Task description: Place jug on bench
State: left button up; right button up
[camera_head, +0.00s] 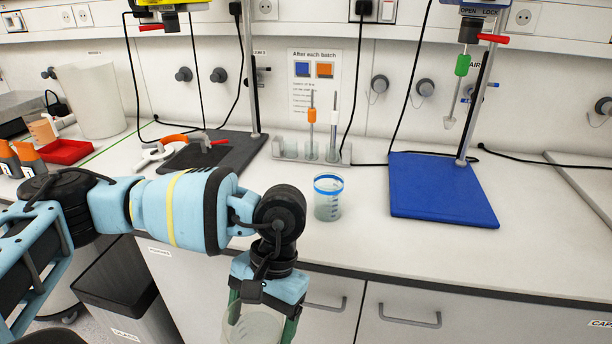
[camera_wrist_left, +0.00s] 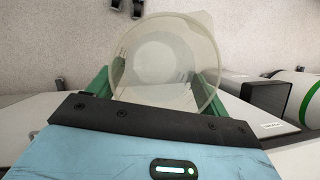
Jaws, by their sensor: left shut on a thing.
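A translucent, pale jug (camera_head: 254,329) is between the green fingers of my left gripper (camera_head: 263,318), at the bottom of the head view. In the left wrist view the jug (camera_wrist_left: 165,62) fills the space between the fingers, its round opening facing the camera. My left gripper (camera_wrist_left: 155,85) is shut on it. In the head view the jug shows in front of the bench cabinets, and its lower part is cut off by the frame. The white bench (camera_head: 385,245) lies beyond the gripper. My right gripper is not in view.
A clear cup with a blue rim (camera_head: 328,198) stands on the bench near the gripper. A blue board (camera_head: 442,190) lies right, under a stirrer stand. A dark stand base (camera_head: 213,152) and a rack with tools (camera_head: 311,150) are behind. Bare bench lies between cup and blue board.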

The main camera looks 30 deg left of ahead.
aim_at(280, 182)
jog(key=i+l+u, duration=0.1)
jog(key=l+u, duration=0.2)
jog(key=l, duration=0.45)
jog(key=l+u, duration=0.3)
jog(key=l, duration=0.4)
